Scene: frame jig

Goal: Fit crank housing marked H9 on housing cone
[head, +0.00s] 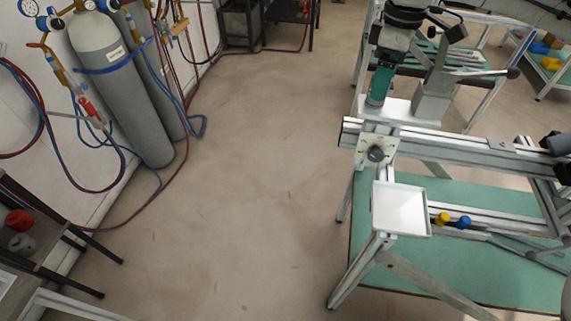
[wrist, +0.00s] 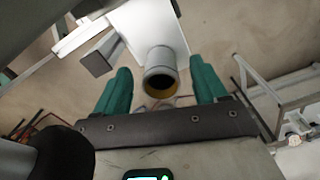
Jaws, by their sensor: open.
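In the wrist view, a grey hollow cylinder (wrist: 160,62) with a yellow-brown inner rim lies between the two green fingers of my gripper (wrist: 160,75). A gap shows on both sides, so the gripper is open and does not touch it. The cylinder stands out from a white plate (wrist: 143,30). I cannot read an H9 mark, and cannot tell whether this is the crank housing or the cone.
An aluminium rail (head: 440,146) with a knob plate (head: 376,153) crosses in front of the plate. A white tray (head: 400,210) and a yellow (head: 443,218) and a blue knob (head: 464,222) sit below. Gas cylinders (head: 118,85) stand left. The floor between is clear.

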